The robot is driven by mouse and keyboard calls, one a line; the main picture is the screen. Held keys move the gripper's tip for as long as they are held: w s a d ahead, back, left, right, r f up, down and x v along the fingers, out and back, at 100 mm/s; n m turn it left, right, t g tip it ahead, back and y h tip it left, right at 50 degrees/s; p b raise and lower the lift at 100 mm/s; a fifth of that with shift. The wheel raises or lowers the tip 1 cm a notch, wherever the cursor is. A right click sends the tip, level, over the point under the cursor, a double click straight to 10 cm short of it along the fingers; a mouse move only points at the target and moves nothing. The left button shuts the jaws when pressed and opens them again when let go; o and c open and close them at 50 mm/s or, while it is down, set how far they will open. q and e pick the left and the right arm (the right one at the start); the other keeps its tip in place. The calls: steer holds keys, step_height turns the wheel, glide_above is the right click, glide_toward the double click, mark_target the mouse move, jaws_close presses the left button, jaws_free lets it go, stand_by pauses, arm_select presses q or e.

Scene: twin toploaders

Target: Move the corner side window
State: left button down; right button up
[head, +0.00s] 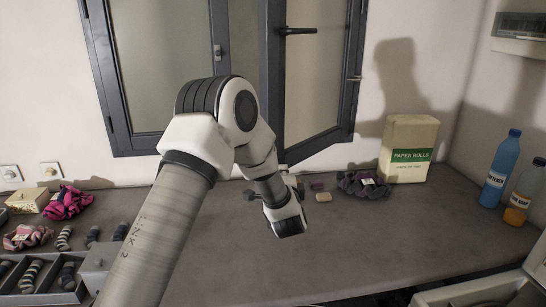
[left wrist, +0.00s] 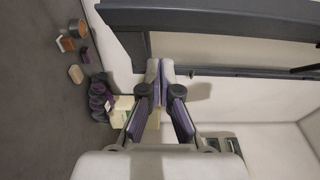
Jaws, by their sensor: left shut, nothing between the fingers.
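The corner side window has a dark frame (head: 104,75). Its right sash (head: 312,85) stands swung out from the frame, with a dark handle (head: 298,30) near its top left. My left arm reaches across in front of the window, and my left gripper (head: 288,183) is low, near the sash's bottom edge and mostly hidden behind my wrist. In the left wrist view its fingers (left wrist: 164,72) are shut and empty, with the dark window frame (left wrist: 225,70) close beyond them. Whether they touch the sash I cannot tell. My right gripper is not in view.
A paper rolls box (head: 408,150), a dark scrunchie (head: 362,184) and a small beige block (head: 323,197) stand on the grey counter (head: 370,240). Bottles (head: 499,170) are at the right. A sock tray (head: 45,278) and scrunchies (head: 68,202) are at the left.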

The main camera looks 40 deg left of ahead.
arm_select(q)
steer(key=w+a+p, duration=0.3)
steer(key=a, duration=0.4)
steer(key=shift+w, duration=0.35)
steer(key=shift+w+f, duration=0.1)
steer(key=shift+f, duration=0.05)
